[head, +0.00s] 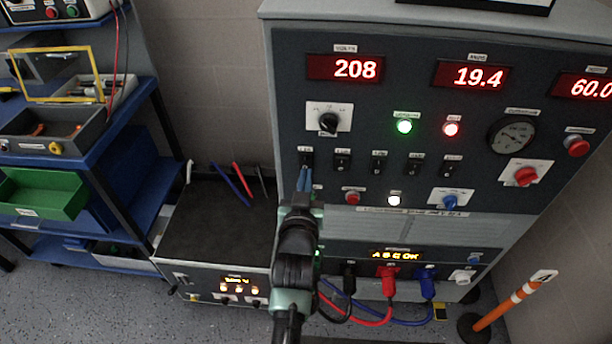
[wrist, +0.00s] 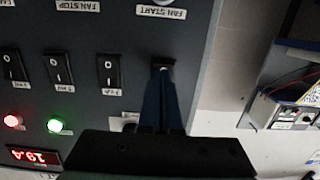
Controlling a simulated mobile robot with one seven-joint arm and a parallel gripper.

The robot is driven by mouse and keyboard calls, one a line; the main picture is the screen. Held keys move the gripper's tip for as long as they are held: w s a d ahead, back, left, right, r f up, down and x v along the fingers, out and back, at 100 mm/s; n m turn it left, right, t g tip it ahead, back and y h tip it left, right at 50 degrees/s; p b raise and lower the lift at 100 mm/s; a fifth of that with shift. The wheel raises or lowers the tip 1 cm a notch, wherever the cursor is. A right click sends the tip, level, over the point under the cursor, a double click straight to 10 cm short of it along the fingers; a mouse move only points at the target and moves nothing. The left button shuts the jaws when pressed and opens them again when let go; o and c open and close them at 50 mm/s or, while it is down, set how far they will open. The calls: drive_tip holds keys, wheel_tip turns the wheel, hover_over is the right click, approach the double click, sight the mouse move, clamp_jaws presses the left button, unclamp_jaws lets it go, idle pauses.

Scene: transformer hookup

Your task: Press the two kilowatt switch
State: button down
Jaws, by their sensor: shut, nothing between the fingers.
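A row of black rocker switches runs across the grey cabinet panel. The labels are too small for me to read surely, so I cannot tell which is the two kilowatt switch. My gripper (head: 304,178) is shut and empty, its blue fingers pointing at the leftmost switch (head: 306,158) in the head view. In the wrist view, which is turned over, the fingertips (wrist: 161,72) overlap the rightmost switch (wrist: 162,60) and hide most of it. I cannot tell whether they touch it. The neighbouring switch (head: 342,160) also shows in the wrist view (wrist: 110,70), clear of the fingers.
Above the switches are a black selector knob (head: 328,122), a lit green lamp (head: 404,126) and a lit red lamp (head: 451,129). Below them are a red button (head: 352,197) and a white button (head: 394,200). A blue shelf (head: 140,165) stands left.

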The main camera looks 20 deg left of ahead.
drive_tip(key=shift+w+a, duration=0.1)
drive_tip(key=shift+w, duration=0.3)
drive_tip(key=shift+w+f+b, duration=0.1)
drive_tip(key=shift+b, duration=0.2)
